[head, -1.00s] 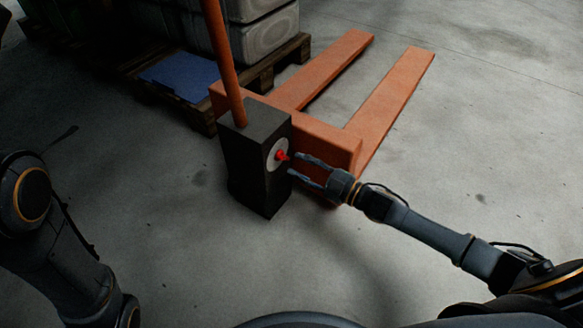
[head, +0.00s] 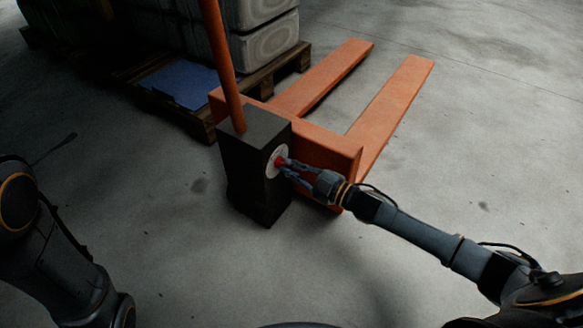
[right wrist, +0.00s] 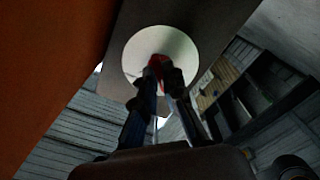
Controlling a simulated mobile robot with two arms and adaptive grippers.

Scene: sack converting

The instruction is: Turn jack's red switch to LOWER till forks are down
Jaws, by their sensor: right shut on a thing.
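The orange pallet jack (head: 330,147) has a dark box (head: 245,180) at its near end with a round pale dial plate (head: 270,168) on its right face. The red switch (head: 281,161) stands out from the plate. My right gripper (head: 288,168) is shut on the switch, reaching it from the right. In the right wrist view the fingers (right wrist: 164,73) close around the red switch (right wrist: 155,62) in front of the pale plate (right wrist: 178,42) and partly hide it. The two forks (head: 395,105) point away to the upper right; their exact height is hard to tell. My left gripper is out of view.
A wooden pallet (head: 257,78) with pale stacked sacks (head: 265,40) and a blue sheet (head: 188,80) stands behind the jack to the left. The jack's orange handle (head: 222,70) rises from the box. The concrete floor (head: 480,110) on the right is clear.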

